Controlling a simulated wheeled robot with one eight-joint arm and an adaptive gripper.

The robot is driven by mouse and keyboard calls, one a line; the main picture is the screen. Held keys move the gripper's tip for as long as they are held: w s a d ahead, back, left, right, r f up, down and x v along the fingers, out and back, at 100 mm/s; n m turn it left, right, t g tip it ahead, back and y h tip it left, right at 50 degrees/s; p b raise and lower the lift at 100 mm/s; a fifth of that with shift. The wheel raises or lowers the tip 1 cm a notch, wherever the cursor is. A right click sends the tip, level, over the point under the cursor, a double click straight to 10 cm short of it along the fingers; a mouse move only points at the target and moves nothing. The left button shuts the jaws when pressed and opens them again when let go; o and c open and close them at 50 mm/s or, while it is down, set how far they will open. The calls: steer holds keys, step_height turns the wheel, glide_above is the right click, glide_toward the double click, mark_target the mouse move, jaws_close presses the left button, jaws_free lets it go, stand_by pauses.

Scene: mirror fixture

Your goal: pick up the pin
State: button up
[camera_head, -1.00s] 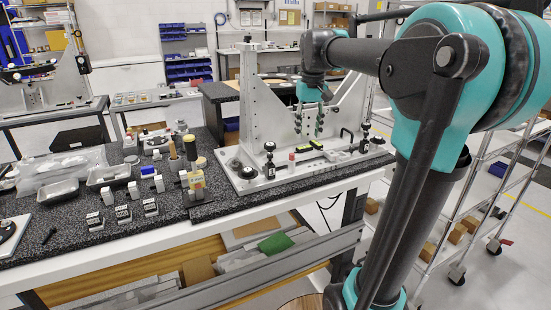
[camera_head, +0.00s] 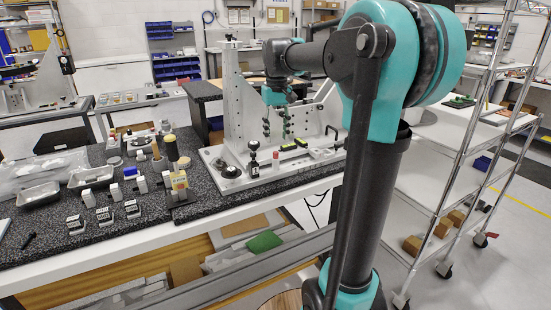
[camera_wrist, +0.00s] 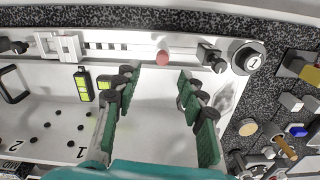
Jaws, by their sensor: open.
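The pin looks to be the small red cylinder standing upright near the front edge of the fixture plate in the head view (camera_head: 275,158). In the wrist view its round pinkish-red top (camera_wrist: 162,57) shows beyond my fingertips, between their lines. My gripper (camera_head: 277,136) is above the plate, apart from the pin and empty. Its two green-padded fingers are spread wide in the wrist view (camera_wrist: 160,76). Nothing hides the pin in either view.
The fixture's tall plate (camera_head: 233,100) stands left of my gripper. A black-knobbed clamp (camera_head: 253,160) is close left of the pin; a black and yellow-green block (camera_head: 289,147) is close right. A wooden-handled tool (camera_head: 172,150) and small blocks stand on the granite table further left.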

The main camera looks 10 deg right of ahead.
mark_target(276, 152)
steer(key=shift+s+a+f, duration=0.1)
steer(key=shift+a+f, duration=0.05)
steer(key=shift+f, duration=3.1)
steer(key=shift+c, duration=0.5)
jaws_close()
